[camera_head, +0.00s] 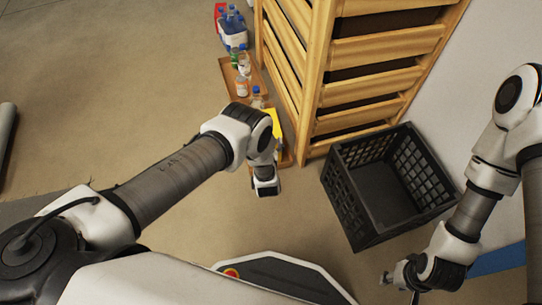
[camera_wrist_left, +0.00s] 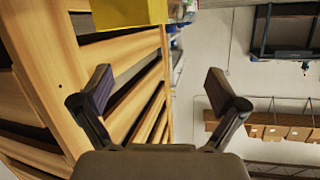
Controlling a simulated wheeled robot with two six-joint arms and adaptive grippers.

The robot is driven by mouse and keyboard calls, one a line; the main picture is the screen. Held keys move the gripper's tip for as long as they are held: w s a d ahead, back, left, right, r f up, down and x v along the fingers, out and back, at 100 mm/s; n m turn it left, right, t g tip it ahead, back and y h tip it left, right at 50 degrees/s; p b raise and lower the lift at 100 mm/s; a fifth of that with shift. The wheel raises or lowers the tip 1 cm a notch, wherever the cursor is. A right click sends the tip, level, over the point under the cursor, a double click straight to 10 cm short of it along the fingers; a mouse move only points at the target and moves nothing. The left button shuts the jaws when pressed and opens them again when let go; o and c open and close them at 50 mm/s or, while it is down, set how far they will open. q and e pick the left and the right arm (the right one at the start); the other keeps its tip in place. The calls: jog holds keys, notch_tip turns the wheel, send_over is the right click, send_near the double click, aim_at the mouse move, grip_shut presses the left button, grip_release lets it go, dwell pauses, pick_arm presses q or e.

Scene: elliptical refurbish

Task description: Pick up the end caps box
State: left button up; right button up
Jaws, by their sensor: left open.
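A yellow box (camera_head: 273,122), likely the end caps box, stands at the wooden rack's left side in the head view, partly hidden behind my left arm. In the left wrist view the yellow box (camera_wrist_left: 128,11) is cut off by the top edge, beyond and apart from the fingers. My left gripper (camera_wrist_left: 163,92) is open, with nothing between its fingers. In the head view its fingers are hidden behind my wrist. My right gripper (camera_head: 401,289) is low at the right, near the bottom edge, away from the box; its jaws are too small to read.
A slatted wooden rack (camera_head: 365,50) stands beside the yellow box. Several bottles (camera_head: 243,75) stand on a brown board left of the rack. An empty black crate (camera_head: 345,205) sits on the floor in front of it. The floor at left is mostly clear.

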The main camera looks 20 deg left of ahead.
pick_arm(q)
jog(key=w+d+f+n+t+y+b, duration=0.2)
jog(key=w+d+f+n+y+b, duration=0.15)
jog(key=f+b, duration=0.3)
jog(key=b+x, duration=0.1)
jog(key=x, duration=0.3)
jog(key=b+x, duration=0.1)
jog(key=x, duration=0.1)
jog(key=shift+w+a+r+b, duration=0.2)
jog(key=shift+a+r+b, duration=0.15)
jog(key=shift+a, duration=0.15)
jog(key=shift+r, duration=0.2)
jog(key=c, duration=1.8)
pick_arm(e)
notch_tip(320, 180, down, 13)
